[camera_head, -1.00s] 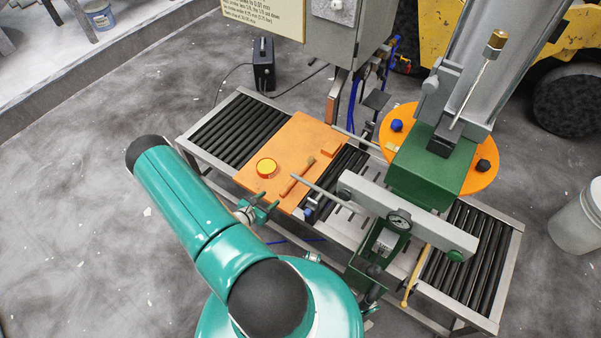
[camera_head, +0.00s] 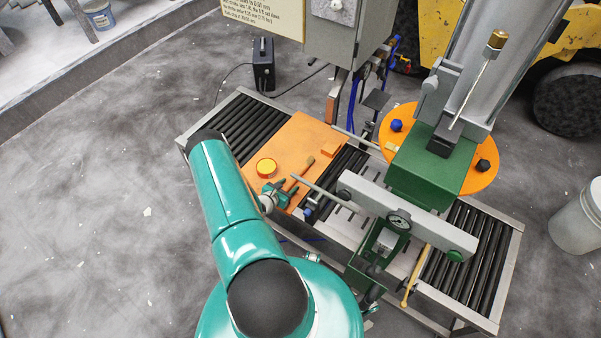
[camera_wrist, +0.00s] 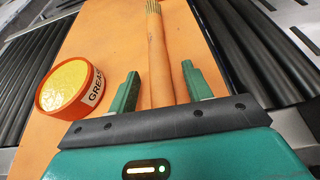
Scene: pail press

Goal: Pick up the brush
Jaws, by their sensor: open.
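The brush (camera_head: 302,171) lies on an orange board (camera_head: 266,143) laid over the roller conveyor. It has a wooden handle and pale bristles. In the wrist view the brush (camera_wrist: 157,50) runs away from me, with its bristles at the top edge. My gripper (camera_wrist: 162,88) is open, with one green finger on each side of the handle. The handle appears between the fingers, nearer the left one; I cannot tell how far below them it is. In the head view my gripper (camera_head: 278,189) is over the board's front edge, at the handle end.
A round orange grease tin (camera_head: 266,168) with a yellow top stands left of the brush; it is close to my left finger in the wrist view (camera_wrist: 72,85). The green press (camera_head: 425,170) stands to the right.

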